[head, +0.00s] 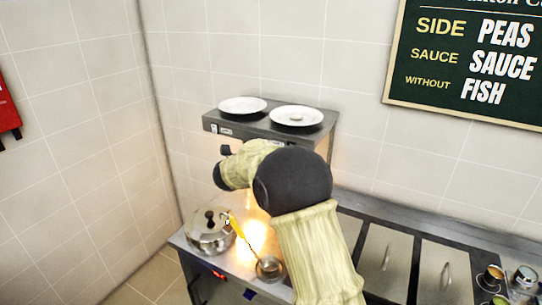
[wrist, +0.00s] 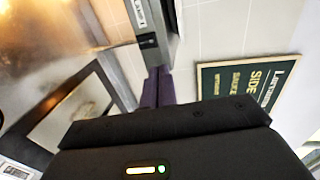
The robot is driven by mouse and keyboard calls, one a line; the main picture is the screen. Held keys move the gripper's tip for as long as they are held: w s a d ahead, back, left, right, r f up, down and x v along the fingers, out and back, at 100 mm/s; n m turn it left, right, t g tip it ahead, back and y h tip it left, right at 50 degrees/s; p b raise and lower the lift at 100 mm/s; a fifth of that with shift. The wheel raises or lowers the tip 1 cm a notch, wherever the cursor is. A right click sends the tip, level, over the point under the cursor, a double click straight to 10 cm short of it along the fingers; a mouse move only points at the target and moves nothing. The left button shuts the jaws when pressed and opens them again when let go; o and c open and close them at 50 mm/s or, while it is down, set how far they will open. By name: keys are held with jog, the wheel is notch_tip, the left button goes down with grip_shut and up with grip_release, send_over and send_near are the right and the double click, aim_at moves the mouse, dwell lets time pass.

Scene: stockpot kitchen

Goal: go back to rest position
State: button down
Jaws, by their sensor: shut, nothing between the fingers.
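My arm reaches across the head view with its sleeved links above the counter. My gripper (wrist: 158,88) shows in the wrist view as two dark purple fingers side by side, shut and empty. They point toward the edge of the grey shelf unit (wrist: 150,40), and the gap to it cannot be judged. In the head view the fingertips cannot be made out behind the arm.
A lidded steel pot (head: 203,238) and a yellow-handled ladle (head: 269,267) are on the lit counter. Two white plates (head: 243,105) sit on the shelf (head: 265,132). Lidded wells (head: 375,262) and jars (head: 524,279) are at right. A menu board (head: 440,95) hangs behind.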

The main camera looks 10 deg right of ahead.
jog(key=shift+a+r, duration=0.1)
jog(key=s+d+f+n+g+y, duration=0.2)
jog(key=s+f+n, duration=0.3)
jog(key=s+n, duration=0.3)
jog(key=s+d+f+n+g+y, duration=0.3)
jog(key=s+n, duration=0.5)
jog(key=s, duration=0.9)
jog(key=s+d+f+n+g+y, duration=0.2)
jog(key=s+f+n+g, duration=0.3)
jog(key=s, duration=0.8)
notch_tip(320, 180, down, 2)
jog(key=n+y, duration=0.1)
jog(key=n, duration=0.2)
jog(key=shift+d+f+n+y, duration=0.15)
jog(key=shift+d+n+y, duration=0.25)
jog(key=shift+w, duration=0.1)
